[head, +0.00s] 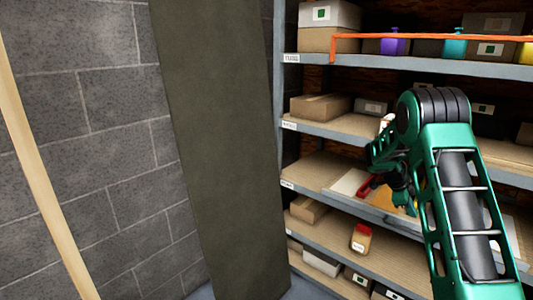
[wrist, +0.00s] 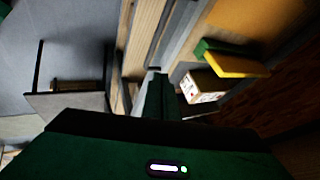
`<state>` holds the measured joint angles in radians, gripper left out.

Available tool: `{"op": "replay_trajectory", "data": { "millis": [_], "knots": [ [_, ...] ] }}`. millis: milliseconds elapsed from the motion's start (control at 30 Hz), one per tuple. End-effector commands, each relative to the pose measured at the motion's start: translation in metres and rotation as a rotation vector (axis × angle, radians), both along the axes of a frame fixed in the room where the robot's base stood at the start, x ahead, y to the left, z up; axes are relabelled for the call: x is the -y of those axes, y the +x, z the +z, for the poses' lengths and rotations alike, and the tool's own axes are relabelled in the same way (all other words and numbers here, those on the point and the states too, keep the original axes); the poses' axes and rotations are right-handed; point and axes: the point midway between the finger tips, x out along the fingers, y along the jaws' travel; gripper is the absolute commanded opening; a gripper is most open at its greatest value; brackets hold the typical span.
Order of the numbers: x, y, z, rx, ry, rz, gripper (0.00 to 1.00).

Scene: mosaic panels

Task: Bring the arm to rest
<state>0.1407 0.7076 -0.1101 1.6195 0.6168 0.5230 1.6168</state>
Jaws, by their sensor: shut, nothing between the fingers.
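My green arm reaches in from the lower right of the head view and bends down in front of the shelving. My gripper (head: 404,202) is small and partly hidden by the arm there, close in front of the middle shelves. In the wrist view my gripper (wrist: 158,78) shows as a narrow dark green shape with its fingers together. It is shut and holds nothing.
The shelf unit (head: 345,129) holds cardboard boxes and coloured bottles. An orange bar (head: 420,37) crosses the top shelf. A red object (head: 369,186) lies near my gripper. A red-topped jar (head: 361,237) stands lower. A dark panel (head: 215,140) and block wall (head: 100,120) are left.

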Motion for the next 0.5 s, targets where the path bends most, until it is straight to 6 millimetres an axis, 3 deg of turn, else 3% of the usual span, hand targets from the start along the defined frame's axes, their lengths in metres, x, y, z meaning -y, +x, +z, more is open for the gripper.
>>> {"op": "replay_trajectory", "data": {
  "millis": [200, 500],
  "knots": [
    [-0.015, -0.054, 0.053, -0.119, 0.073, 0.163, 0.0],
    [-0.05, -0.154, 0.11, -0.294, 0.2, 0.463, 0.0]
  ]
}}
